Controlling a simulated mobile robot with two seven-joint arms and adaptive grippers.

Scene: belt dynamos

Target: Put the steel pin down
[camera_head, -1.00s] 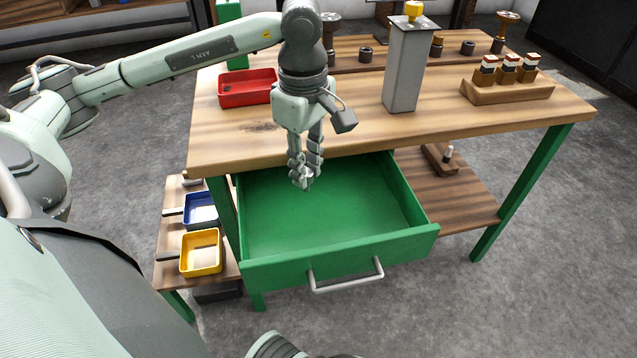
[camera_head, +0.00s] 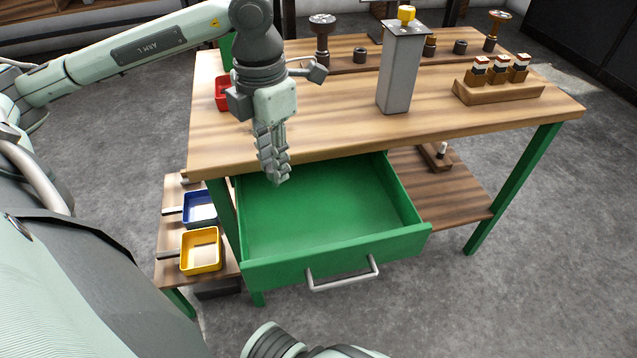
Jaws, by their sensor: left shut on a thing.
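My left gripper (camera_head: 275,172) points down over the back left part of the open green drawer (camera_head: 320,205). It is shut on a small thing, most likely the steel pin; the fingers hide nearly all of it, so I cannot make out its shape. The fingertips show just in front of the workbench's front edge, above the drawer floor. The drawer is pulled out and looks empty. My right gripper is not in view.
The wooden workbench (camera_head: 345,130) carries a red tray (camera_head: 222,95) partly behind my arm, a grey column (camera_head: 402,70) and a wooden rack (camera_head: 500,92). Blue (camera_head: 200,209) and yellow (camera_head: 201,250) bins sit on the low side shelf at left.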

